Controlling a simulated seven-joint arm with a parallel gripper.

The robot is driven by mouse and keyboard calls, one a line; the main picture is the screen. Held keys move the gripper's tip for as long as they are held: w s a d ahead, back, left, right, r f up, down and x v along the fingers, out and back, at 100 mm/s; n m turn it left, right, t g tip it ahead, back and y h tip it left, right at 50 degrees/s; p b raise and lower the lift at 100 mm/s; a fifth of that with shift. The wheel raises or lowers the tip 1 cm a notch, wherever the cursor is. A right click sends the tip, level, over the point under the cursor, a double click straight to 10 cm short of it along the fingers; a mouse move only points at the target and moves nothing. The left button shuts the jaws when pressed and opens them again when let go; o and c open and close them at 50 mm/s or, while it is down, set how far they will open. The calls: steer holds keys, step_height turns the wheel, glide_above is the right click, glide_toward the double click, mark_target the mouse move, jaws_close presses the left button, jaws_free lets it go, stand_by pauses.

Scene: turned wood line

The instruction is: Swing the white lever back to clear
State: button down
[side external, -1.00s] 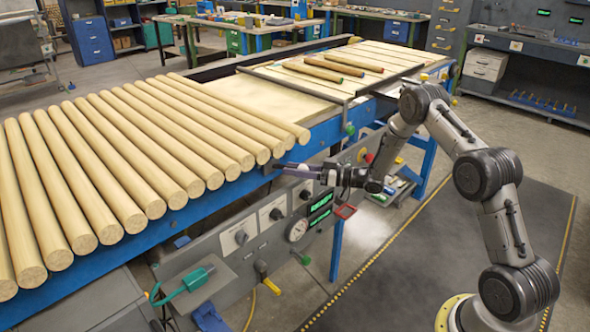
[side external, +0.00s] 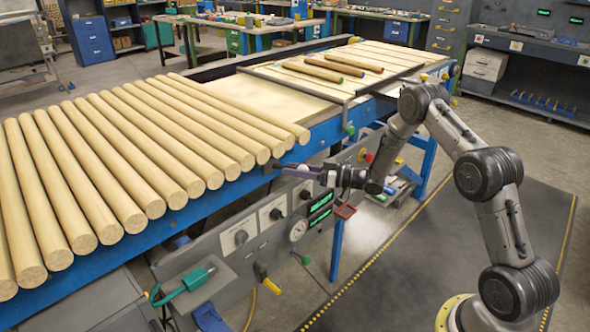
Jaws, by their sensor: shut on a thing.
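My gripper (side external: 291,169) is at the blue front rail of the line, near the right end of the row of pale rods. Its dark fingers point left, toward the rail, and are shut on a small pale piece (side external: 303,167), which I take to be the white lever. The fingers hide most of the lever, so its exact angle and any clear mark cannot be made out.
Pale turned rods (side external: 150,150) lie side by side on the bed at left. Floor mat is clear.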

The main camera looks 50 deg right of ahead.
steer(key=a+m+h, duration=0.7)
steer(key=m+h, duration=0.4)
steer(key=h, duration=0.6)
steer(key=shift+a+m+h, duration=0.25)
steer(key=shift+m+h, duration=0.05)
steer(key=shift+h, duration=0.1)
steer(key=shift+w, duration=0.1)
steer(key=c, duration=0.5)
jaws_free()
steer(key=v, duration=1.4)
steer(key=shift+w+a+r, duration=0.1)
steer(key=shift+w, duration=0.05)
